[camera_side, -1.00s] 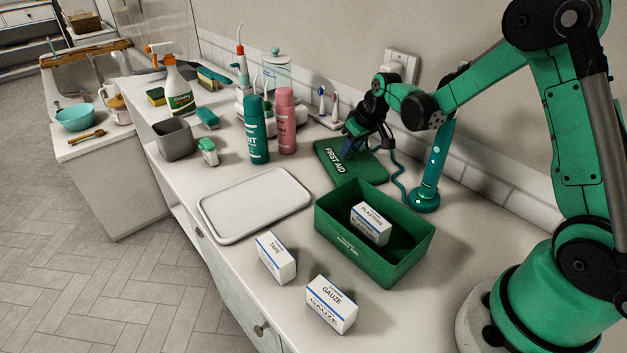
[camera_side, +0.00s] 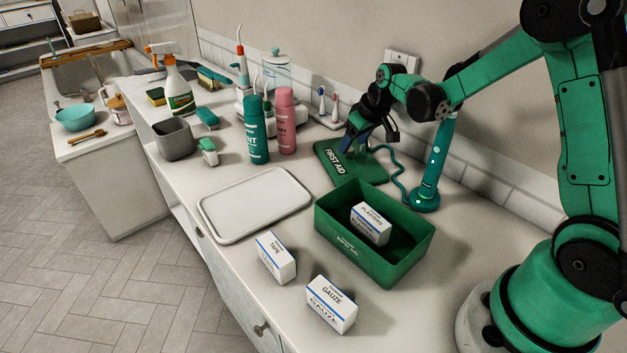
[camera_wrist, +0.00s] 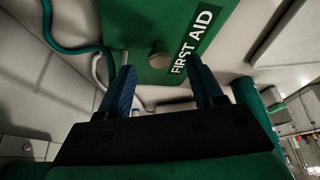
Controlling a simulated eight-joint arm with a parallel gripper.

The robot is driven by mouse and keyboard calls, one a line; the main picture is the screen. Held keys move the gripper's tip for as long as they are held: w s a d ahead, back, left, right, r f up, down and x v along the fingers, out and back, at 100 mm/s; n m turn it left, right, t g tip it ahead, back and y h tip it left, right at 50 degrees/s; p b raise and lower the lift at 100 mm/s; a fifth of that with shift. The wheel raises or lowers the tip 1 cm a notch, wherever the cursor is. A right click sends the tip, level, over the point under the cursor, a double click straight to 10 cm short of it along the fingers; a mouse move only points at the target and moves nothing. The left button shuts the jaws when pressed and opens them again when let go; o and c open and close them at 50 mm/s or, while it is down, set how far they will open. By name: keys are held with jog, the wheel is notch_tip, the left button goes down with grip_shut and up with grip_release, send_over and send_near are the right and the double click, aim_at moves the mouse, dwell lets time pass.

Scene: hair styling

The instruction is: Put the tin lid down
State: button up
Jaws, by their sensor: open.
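The green tin lid (camera_side: 336,169), marked FIRST AID, lies flat on the counter behind the open green tin (camera_side: 352,256). In the wrist view the lid (camera_wrist: 135,25) shows with a small round knob (camera_wrist: 159,54) between my fingers. My gripper (camera_side: 353,146) is above the lid, its fingers apart and empty. It also shows in the wrist view (camera_wrist: 166,88), with both blue fingers clear of the knob. The plasters box (camera_side: 371,223) is inside the tin. The lid's back part is partly hidden by my gripper in the side view.
The tape box (camera_side: 276,258) and gauze box (camera_side: 331,304) stand in front of the tin. A white tray (camera_side: 254,205) lies left of it. A teal device (camera_side: 428,180) with a cord stands right of the lid. Teal (camera_side: 255,130) and pink (camera_side: 286,120) cans stand left.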

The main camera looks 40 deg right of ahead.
jog(key=v, duration=1)
jog(key=s+a+t, duration=0.2)
jog(key=s+a, duration=0.8)
jog(key=a, duration=0.2)
jog(key=shift+r+t, duration=0.3)
